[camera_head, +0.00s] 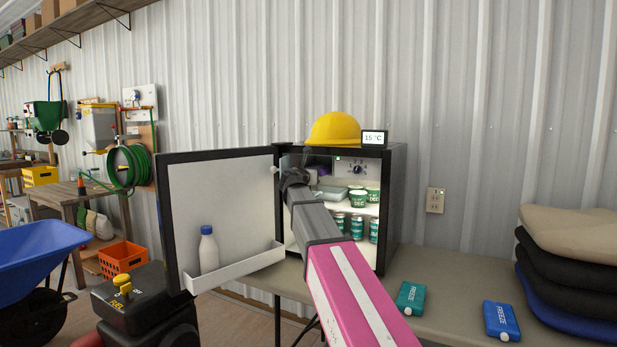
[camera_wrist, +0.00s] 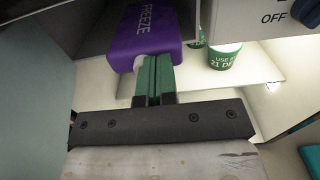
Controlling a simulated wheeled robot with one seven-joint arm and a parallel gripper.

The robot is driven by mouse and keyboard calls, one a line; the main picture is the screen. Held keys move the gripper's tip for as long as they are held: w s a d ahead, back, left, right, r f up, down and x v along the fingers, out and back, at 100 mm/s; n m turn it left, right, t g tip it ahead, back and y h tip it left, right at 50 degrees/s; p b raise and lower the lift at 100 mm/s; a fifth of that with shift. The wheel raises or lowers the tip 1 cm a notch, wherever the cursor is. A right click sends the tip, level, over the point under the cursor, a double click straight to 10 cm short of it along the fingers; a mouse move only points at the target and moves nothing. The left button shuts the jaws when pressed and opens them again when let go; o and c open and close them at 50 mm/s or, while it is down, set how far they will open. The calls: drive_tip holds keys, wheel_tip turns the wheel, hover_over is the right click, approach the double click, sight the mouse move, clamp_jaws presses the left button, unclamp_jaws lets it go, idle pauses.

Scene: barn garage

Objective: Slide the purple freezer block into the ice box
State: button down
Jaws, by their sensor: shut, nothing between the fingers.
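The purple freezer block (camera_wrist: 150,32), lettered FREEZE, lies high inside the small open fridge (camera_head: 397,190). Its far part runs up out of the top of the wrist view, and a bit of purple (camera_head: 318,164) shows in the head view. My gripper (camera_wrist: 153,62) is shut and empty, with its green fingertips at the block's near, pale end. They seem to touch it, but I cannot be sure. The ice box is in the fridge's upper left, mostly hidden by my arm in the head view. I cannot tell how deep the block sits in it.
The fridge door (camera_head: 218,205) stands open to the left with a white bottle (camera_head: 208,250) in its shelf. Green-labelled tubs (camera_head: 358,199) stand on the fridge shelf. A dial panel (camera_head: 357,169) is right of the gripper. Teal (camera_head: 410,298) and blue (camera_head: 501,320) freezer blocks lie on the table.

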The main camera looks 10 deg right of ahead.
drive_tip(key=shift+w+d, duration=0.2)
drive_tip(key=shift+w, duration=0.1)
drive_tip(key=x, duration=0.4)
drive_tip(key=shift+s+a, duration=0.1)
idle(0.4)
